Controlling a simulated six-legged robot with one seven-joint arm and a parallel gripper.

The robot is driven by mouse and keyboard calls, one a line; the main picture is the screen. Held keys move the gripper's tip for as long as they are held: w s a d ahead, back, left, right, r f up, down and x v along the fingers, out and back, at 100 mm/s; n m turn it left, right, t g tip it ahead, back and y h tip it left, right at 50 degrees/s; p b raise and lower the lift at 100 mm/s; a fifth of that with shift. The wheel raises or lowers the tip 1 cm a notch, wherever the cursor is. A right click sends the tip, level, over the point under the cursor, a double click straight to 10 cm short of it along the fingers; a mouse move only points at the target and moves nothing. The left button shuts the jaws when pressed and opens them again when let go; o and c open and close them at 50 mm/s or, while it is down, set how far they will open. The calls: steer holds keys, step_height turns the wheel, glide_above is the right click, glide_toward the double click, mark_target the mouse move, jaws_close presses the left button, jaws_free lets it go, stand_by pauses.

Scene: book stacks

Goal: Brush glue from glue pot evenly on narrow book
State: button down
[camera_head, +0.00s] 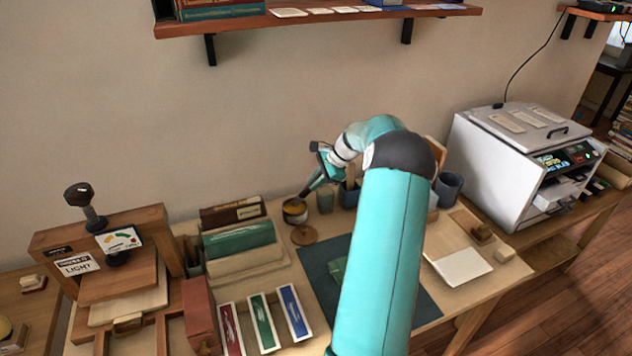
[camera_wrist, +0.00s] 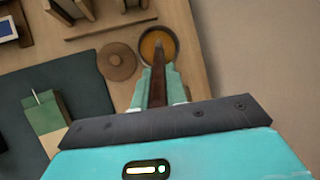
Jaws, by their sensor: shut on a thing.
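My gripper (camera_wrist: 157,88) is shut on a brush (camera_wrist: 158,75) with a brown handle. The brush points down, and its tip overlaps the amber glue in the round glue pot (camera_wrist: 146,39); its bristles are not clear. In the head view, my gripper (camera_head: 315,183) is just above and right of the glue pot (camera_head: 295,217). A small green book with a pale edge (camera_wrist: 42,115) rests on the dark mat in the wrist view. It also shows in the head view (camera_head: 337,268), partly behind my arm, and may be the narrow book.
The pot's round lid (camera_head: 304,235) lies beside it. The dark mat (camera_head: 318,252) covers the table's middle. A wooden press (camera_head: 120,270) and red, green and blue panels (camera_head: 264,322) stand left. Cups (camera_head: 450,186) and a white machine (camera_head: 500,160) are right. A shelf (camera_head: 320,22) hangs above.

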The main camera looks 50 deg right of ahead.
steer(key=shift+f, duration=0.5)
stand_by(0.9)
steer(key=shift+r, duration=3.55)
